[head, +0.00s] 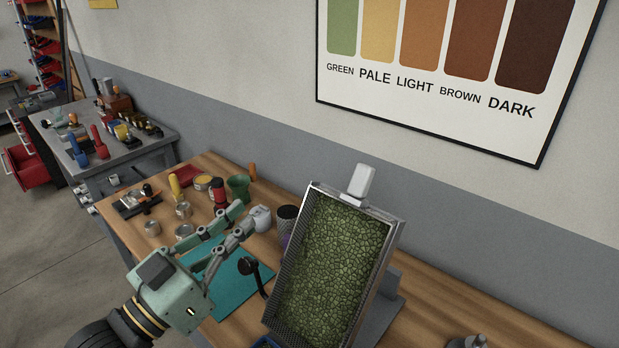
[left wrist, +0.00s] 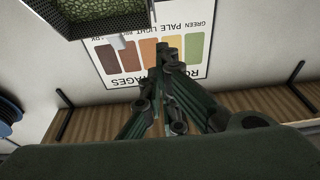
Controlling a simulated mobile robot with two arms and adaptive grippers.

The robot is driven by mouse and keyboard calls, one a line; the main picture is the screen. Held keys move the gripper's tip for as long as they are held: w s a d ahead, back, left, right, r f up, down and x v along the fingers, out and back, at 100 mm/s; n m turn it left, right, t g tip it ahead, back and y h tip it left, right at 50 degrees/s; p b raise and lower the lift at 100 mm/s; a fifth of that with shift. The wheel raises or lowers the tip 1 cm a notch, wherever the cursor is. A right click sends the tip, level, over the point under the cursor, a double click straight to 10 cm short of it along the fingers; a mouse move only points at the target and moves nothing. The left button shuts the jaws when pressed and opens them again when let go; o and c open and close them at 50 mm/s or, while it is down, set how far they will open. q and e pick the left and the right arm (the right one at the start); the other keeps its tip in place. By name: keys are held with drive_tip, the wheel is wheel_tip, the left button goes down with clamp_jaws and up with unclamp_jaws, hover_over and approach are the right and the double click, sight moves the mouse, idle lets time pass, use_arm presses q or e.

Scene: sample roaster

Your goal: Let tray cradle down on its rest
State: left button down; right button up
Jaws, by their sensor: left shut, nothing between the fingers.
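The tray cradle (head: 392,250) is a grey metal frame with mesh sides, steeply tilted up above the bench and full of green beans. A pale handle (head: 362,182) sticks up from its top edge. Its base (head: 385,312) is partly hidden behind it. The cradle's corner also shows at the upper left of the left wrist view (left wrist: 68,22). My left gripper (head: 248,213) is to the left of the cradle, apart from it, shut and empty. Its fingers meet in the left wrist view (left wrist: 160,52). My right gripper is not in view.
A teal mat (head: 240,284) lies under my left gripper. Cans (head: 183,210), a green funnel-like cup (head: 239,186), a dark cup (head: 287,214) and a black scoop-like thing (head: 250,266) stand close by. A wall poster (head: 440,100) hangs behind. The bench right of the cradle is mostly clear.

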use_arm(q)
drive_tip(key=f+p+x, duration=0.1)
drive_tip(key=p+x, duration=0.4)
drive_tip(key=x, duration=0.7)
drive_tip(key=shift+w+d+p, duration=0.15)
drive_tip(key=shift+d+p, duration=0.15)
drive_tip(key=shift+d, duration=0.2)
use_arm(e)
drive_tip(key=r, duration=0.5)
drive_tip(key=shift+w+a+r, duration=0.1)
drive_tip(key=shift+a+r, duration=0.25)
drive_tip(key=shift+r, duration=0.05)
use_arm(q)
drive_tip(key=shift+w+f, duration=0.1)
